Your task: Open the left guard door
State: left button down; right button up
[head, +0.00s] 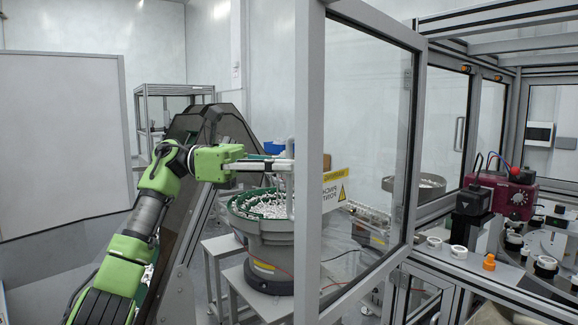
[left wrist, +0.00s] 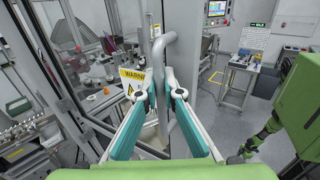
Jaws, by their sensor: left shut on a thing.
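The left guard door (head: 310,230) is a grey-framed glass panel with a yellow warning label, read mirrored in the head view. It stands swung out from the cell, its free edge toward me. Its grey bar handle (head: 290,203) is on the outer side of that edge. My left gripper (head: 288,164) reaches in from the left and is shut on the handle. In the left wrist view the two fingers (left wrist: 159,95) are on either side of the upright handle bar (left wrist: 158,68). The fingers partly hide the handle in the head view. My right gripper is not in view.
A bowl feeder (head: 262,240) with white parts stands behind the handle, beside my left arm. A dark inclined conveyor (head: 190,200) rises behind the arm. Inside the cell at right are a dark red unit (head: 508,196) and several white rings. A pale panel (head: 60,130) stands at left.

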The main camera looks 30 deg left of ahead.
pick_arm(q)
jog(key=shift+d+f, duration=0.1)
jog(key=c, duration=2.3)
grip_release()
jog(key=shift+o, duration=0.6)
jog(key=shift+s, duration=0.15)
jog(key=v, duration=1.2)
